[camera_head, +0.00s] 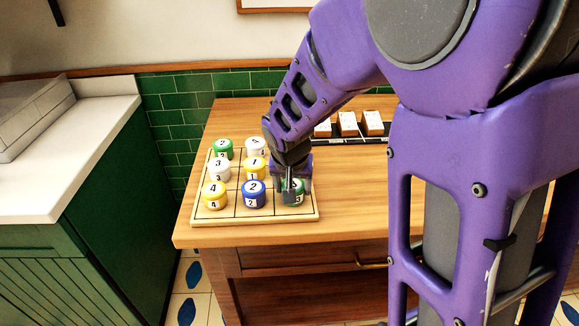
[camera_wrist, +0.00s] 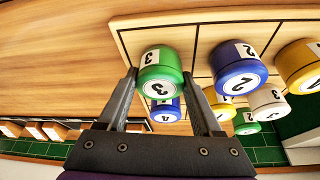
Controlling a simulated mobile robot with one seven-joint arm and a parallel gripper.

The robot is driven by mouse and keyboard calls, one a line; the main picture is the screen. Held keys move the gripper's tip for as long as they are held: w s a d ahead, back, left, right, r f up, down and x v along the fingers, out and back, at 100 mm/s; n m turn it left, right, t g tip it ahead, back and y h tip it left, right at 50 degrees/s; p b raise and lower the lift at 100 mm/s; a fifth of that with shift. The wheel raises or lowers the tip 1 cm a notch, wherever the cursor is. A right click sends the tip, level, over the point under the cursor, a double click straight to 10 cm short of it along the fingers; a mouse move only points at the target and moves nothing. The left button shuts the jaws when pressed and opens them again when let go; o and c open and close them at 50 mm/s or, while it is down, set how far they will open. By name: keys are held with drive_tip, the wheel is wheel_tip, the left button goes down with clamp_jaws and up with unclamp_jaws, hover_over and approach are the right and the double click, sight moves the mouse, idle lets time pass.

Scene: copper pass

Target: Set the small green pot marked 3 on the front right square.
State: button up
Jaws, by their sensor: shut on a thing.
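The small green pot marked 3 (camera_head: 292,190) is at the front right square of the light wooden board (camera_head: 235,220), partly hidden by my gripper (camera_head: 288,186) in the head view. In the wrist view the same green pot (camera_wrist: 160,72) is upright between my two fingers (camera_wrist: 163,88), which are shut on it. Its base appears at the board's corner square; I cannot tell whether it touches the surface. A blue pot marked 2 (camera_head: 254,194) stands in the front middle square beside it.
Yellow pot 4 (camera_head: 214,196), yellow pot 1 (camera_head: 254,168), white pot 3 (camera_head: 218,170) and green pot 2 (camera_head: 223,148) stand on other squares. A blue pot (camera_wrist: 166,112) stands just behind the held pot. White-topped blocks (camera_head: 347,122) are at the back.

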drive_tip(key=shift+f, duration=0.15)
drive_tip(key=o, duration=1.5)
drive_tip(key=p+v, duration=0.6)
drive_tip(key=v, duration=0.6)
drive_tip(key=shift+w, duration=0.1)
